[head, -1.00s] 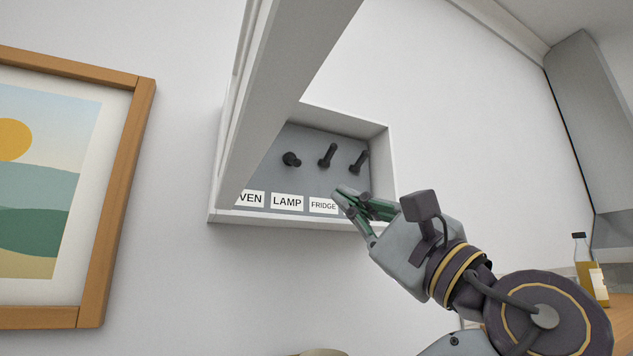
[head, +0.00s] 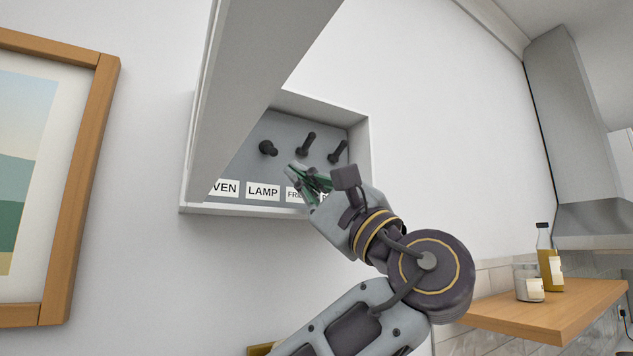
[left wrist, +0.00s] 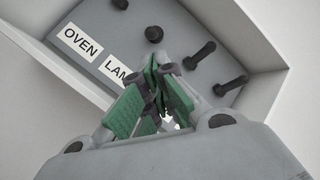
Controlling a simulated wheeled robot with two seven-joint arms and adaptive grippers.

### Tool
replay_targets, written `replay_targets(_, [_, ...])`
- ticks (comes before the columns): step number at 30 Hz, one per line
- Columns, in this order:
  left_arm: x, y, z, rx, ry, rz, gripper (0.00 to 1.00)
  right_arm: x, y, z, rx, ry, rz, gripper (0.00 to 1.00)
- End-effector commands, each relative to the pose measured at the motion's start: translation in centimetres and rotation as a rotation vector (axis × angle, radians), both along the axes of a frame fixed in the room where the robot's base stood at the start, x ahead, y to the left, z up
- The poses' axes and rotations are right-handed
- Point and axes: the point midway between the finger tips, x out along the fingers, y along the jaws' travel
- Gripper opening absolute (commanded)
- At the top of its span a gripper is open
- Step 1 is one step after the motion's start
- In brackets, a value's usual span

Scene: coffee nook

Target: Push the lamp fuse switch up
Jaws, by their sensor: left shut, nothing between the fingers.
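The open fuse box (head: 363,165) is on the wall. The lamp switch (head: 268,148) is a short dark lever above the LAMP label (head: 263,191); it points outward and slightly down, unlike its raised neighbour. My left gripper (head: 294,170) is shut and empty, its tips just below and right of the lamp switch, with no contact visible. In the left wrist view the lamp switch (left wrist: 153,34) is beyond the green-padded fingers (left wrist: 160,66), which partly cover the LAMP label. My right gripper is not in view.
The fridge switch (head: 306,143) and another raised switch (head: 338,151) are close to the right of the lamp switch. The box's open door (head: 250,75) hangs at the left, hiding part of the box. A wooden shelf (head: 540,312) holds a bottle (head: 550,262) and a jar.

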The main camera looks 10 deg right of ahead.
Motion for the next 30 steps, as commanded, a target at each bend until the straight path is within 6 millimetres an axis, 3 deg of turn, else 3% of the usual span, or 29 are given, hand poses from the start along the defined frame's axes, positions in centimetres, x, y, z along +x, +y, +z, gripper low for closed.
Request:
replay_targets(12, [2.3,1.7,2.1,0.000,-0.001,0.001,0.00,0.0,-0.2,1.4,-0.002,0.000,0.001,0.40])
replay_targets(30, [2.4,2.0,2.1,0.000,-0.001,-0.001,0.00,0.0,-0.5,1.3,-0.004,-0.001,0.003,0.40])
